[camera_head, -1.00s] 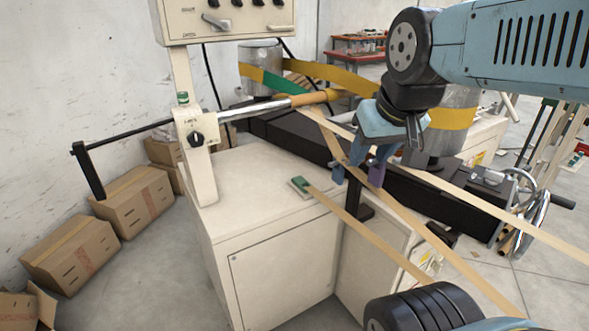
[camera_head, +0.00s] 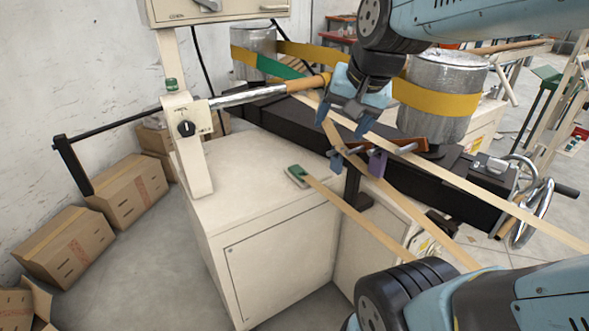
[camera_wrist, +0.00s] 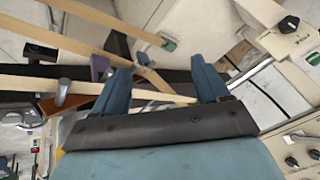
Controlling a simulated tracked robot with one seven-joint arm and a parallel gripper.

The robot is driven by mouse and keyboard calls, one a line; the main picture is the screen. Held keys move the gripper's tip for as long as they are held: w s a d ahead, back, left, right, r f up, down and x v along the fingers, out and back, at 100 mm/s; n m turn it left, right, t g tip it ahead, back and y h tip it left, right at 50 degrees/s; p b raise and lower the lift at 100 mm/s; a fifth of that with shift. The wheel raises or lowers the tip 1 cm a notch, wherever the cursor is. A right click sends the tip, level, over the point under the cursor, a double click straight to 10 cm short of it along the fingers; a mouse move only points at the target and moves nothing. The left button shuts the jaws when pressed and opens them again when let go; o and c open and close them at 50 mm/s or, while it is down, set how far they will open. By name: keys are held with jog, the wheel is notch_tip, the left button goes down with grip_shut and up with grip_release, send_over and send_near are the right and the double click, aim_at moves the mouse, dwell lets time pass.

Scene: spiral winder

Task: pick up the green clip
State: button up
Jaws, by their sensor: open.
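A small green clip (camera_head: 297,174) lies on the pale cabinet top at the end of a tan paper strip. It also shows in the wrist view (camera_wrist: 168,43), up beyond my fingertips. My gripper (camera_head: 342,120) is open and empty, its blue fingers pointing down above the strips, up and to the right of the green clip in the head view. In the wrist view my gripper (camera_wrist: 163,72) has its fingers wide apart, with a strip visible in the gap. A gap separates the fingers from the green clip.
A purple clip (camera_head: 377,163) and a blue clip (camera_head: 336,162) sit at the dark post behind the green clip. A wooden bar (camera_head: 412,144) is beside them. A metal rod (camera_head: 240,97) crosses from the control post (camera_head: 190,150). The cabinet top (camera_head: 240,180) has clear room.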

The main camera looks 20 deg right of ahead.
jog(key=w+f+m, duration=0.3)
jog(key=w+m, duration=0.4)
jog(key=w, duration=0.1)
jog(key=m+g, duration=0.1)
jog(key=m, duration=1.9)
send_over(299, 171)
jog(key=s, duration=0.2)
jog(key=f, duration=2.4)
jog(key=shift+d+f, duration=0.2)
jog(key=shift+x, duration=2.55)
jog(key=shift+s+d+f, duration=0.1)
jog(key=shift+s+d, duration=0.05)
jog(key=shift+c, duration=0.2)
jog(key=c, duration=1.1)
